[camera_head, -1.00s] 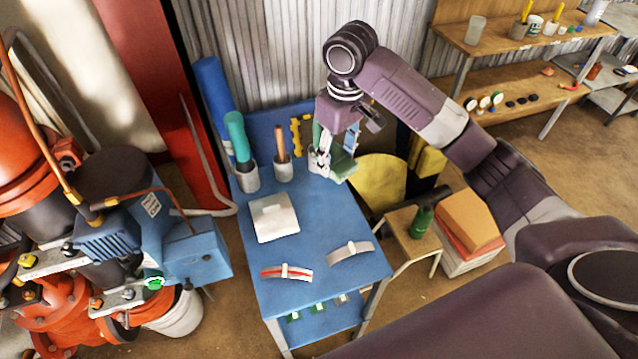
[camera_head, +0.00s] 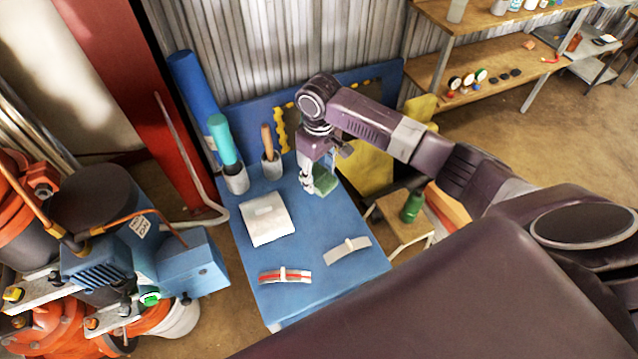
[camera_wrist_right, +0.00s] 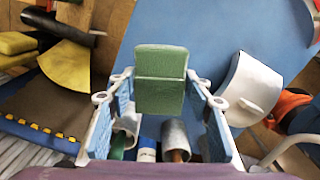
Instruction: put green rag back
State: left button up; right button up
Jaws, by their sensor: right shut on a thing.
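The green rag (camera_head: 325,182) is a folded green pad. My right gripper (camera_head: 312,184) is shut on it and holds it at the right back part of the blue table (camera_head: 318,297). I cannot tell if the rag touches the table. In the right wrist view the green rag (camera_wrist_right: 160,80) sits between the two fingers of my right gripper (camera_wrist_right: 158,95). My left gripper is not in view.
On the table are a white folded cloth (camera_head: 266,219), a red-white strap (camera_head: 285,276) and a grey strap (camera_head: 347,250). Cups with a teal tool (camera_head: 222,140) and a wooden handle (camera_head: 267,140) stand at the back left. A stool with a green bottle (camera_head: 412,206) is at right.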

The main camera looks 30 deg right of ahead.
aim_at(319, 177)
jog(key=shift+s+f, duration=0.1)
jog(key=shift+f, duration=0.6)
notch_tip(319, 177, down, 3)
jog(key=shift+f, duration=0.2)
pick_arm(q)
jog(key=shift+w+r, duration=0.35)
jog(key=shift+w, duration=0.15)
pick_arm(e)
jog(key=shift+f, duration=0.15)
jog(key=o, duration=1)
notch_tip(319, 177, up, 11)
jog(key=shift+f+b, duration=0.15)
jog(key=shift+b, duration=0.7)
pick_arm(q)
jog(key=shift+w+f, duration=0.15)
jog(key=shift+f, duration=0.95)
pick_arm(e)
jog(key=shift+r, duration=0.75)
jog(key=shift+f, duration=0.1)
